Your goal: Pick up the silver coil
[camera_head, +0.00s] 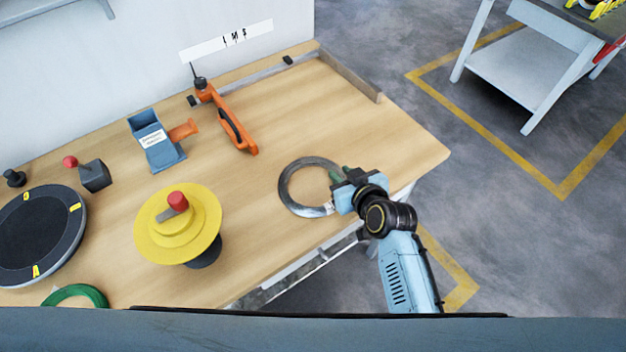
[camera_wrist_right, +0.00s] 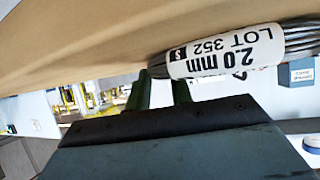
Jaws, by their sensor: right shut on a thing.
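The silver coil (camera_head: 284,184), a ring of dark grey wire, is at the right part of the wooden table, near its front edge. My right gripper (camera_head: 336,190) is shut on the right side of the coil. In the right wrist view, the green-tipped fingers (camera_wrist_right: 161,92) meet the coil (camera_wrist_right: 300,36) beside its white label (camera_wrist_right: 225,52), which reads "2.0 mm LOT 352". I cannot tell whether the coil is touching the tabletop. My left gripper is not in view.
On the table (camera_head: 370,140) are a yellow spool (camera_head: 150,235) with a red knob, an orange tool (camera_head: 228,118), a blue dispenser (camera_head: 156,145), a black turntable (camera_head: 40,235) and a green coil (camera_head: 75,292). A raised strip (camera_head: 348,75) edges the far right. The table right of the coil is clear.

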